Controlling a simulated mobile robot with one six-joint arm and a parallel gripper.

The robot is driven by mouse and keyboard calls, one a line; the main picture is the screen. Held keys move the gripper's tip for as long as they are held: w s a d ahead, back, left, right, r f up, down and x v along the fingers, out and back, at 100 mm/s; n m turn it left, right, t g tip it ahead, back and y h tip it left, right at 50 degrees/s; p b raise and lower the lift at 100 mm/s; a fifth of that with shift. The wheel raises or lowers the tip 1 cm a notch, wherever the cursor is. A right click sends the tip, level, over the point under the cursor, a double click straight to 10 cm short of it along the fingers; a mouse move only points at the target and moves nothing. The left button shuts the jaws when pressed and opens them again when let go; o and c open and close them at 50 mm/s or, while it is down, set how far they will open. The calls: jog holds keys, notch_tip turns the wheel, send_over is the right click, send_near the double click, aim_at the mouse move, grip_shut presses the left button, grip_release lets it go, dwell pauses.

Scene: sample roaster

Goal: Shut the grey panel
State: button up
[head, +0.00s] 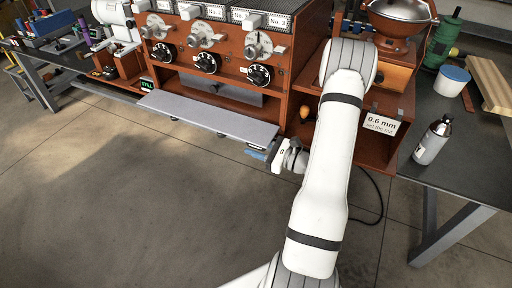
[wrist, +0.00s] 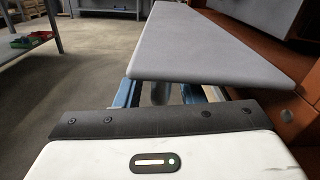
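The grey panel (head: 205,113) is a long flat plate lying roughly level, sticking out from the front of the orange-brown roaster (head: 222,50) below its dials. The opening behind it is exposed. My gripper (head: 256,154) is at the panel's right end, low and close to its front corner. In the wrist view the panel (wrist: 205,45) stretches away above my gripper (wrist: 168,95). The two blue fingers are apart, and the panel's near end partly hides them. A greyish rounded part shows between them. I cannot tell whether the fingers touch the panel.
An orange-brown cabinet with a "0.6 mm" card (head: 381,122) stands right of my arm. A metal bottle (head: 432,141) and a blue-lidded tub (head: 452,80) are on the right bench. A small green display (head: 147,84) is left of the panel. The floor in front is clear.

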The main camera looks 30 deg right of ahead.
jog(key=shift+a, duration=0.1)
grip_shut()
dwell(0.3)
